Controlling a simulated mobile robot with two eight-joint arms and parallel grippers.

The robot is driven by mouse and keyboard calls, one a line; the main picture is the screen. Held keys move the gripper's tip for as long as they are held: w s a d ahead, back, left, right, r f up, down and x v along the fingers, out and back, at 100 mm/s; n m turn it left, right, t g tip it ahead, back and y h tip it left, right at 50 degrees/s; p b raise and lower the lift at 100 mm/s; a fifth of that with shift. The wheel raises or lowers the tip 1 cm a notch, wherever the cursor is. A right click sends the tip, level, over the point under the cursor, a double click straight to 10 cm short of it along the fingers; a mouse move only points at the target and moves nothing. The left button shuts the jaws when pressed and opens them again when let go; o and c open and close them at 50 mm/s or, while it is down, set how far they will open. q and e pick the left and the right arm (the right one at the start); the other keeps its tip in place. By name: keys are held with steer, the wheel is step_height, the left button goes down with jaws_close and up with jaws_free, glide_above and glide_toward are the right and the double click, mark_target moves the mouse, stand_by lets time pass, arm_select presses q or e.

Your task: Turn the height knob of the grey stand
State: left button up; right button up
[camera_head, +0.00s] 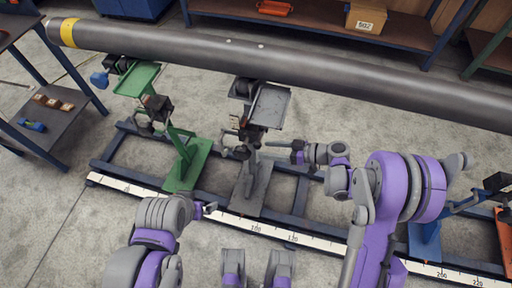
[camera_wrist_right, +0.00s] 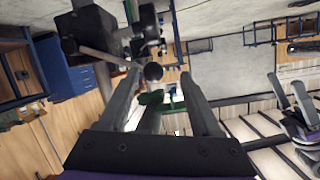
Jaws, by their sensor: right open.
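The grey stand (camera_head: 252,185) is in the middle of the head view, with a tilted grey plate (camera_head: 270,105) on top. Dark handle parts (camera_head: 240,150) sit on its column. My right gripper (camera_head: 268,150) reaches in from the right beside the column, open. In the right wrist view, a dark round knob end (camera_wrist_right: 153,71) on a thin bar shows between the open fingertips (camera_wrist_right: 157,75); I cannot tell whether they touch it. My left gripper (camera_head: 205,210) is low in the head view, away from the stand; its jaws are too small to read.
A long grey pipe (camera_head: 330,68) crosses above the stands. A green stand (camera_head: 185,165) is to the left, a blue stand (camera_head: 425,238) to the right. A blue rail frame with a white scale (camera_head: 310,243) runs along the floor. A side shelf (camera_head: 50,120) stands at left.

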mark_target(242, 152)
step_height(242, 152, down, 8)
steer(key=n+y+b, duration=0.3)
steer(key=n+y, duration=0.1)
arm_select(q)
steer(key=f, duration=0.4)
steer(key=shift+w+d+f, duration=0.1)
steer(key=shift+w+f, duration=0.05)
steer(key=shift+w, duration=0.05)
arm_select(e)
steer(key=w+a, duration=0.1)
steer(key=a, duration=0.2)
steer(key=w+a, duration=0.1)
steer(key=a, duration=0.3)
steer(key=w+a, duration=0.1)
steer(key=a, duration=0.2)
steer(key=shift+a, duration=0.2)
steer(key=shift+c, duration=0.3)
jaws_close()
